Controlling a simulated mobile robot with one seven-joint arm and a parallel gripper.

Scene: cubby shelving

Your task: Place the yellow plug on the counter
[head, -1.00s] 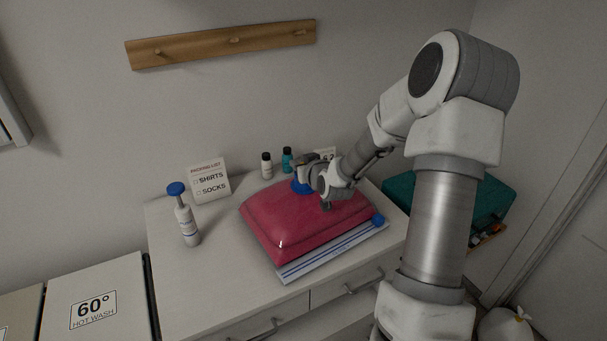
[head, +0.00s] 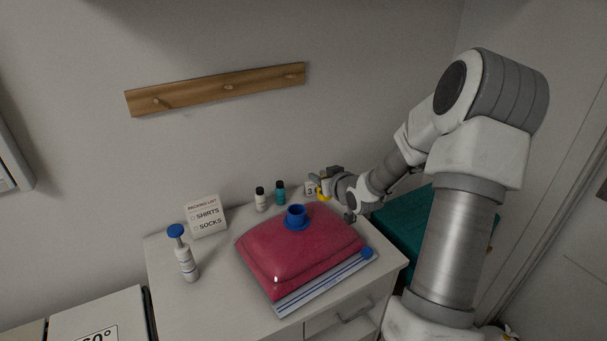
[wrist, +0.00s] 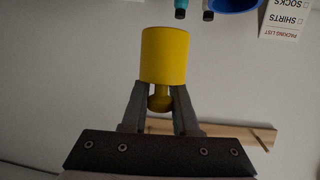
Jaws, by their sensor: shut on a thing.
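The yellow plug (wrist: 165,55) is held by its narrow knob between the two fingers of my gripper (wrist: 160,97) in the wrist view, its wide end pointing away from the gripper. In the head view my gripper (head: 327,185) is above the back right of the counter, and only a bit of the yellow plug (head: 323,189) shows. The white counter (head: 215,300) carries a pink vacuum bag (head: 300,256) with an open blue valve collar (head: 297,217) on top. The gripper is to the right of the collar and apart from it.
A white pump bottle (head: 186,260) with a blue top stands at the left. A packing list card (head: 207,216), a white bottle (head: 261,200) and a teal bottle (head: 280,193) stand along the back. The counter's left front is clear. A teal case (head: 405,220) is at the right.

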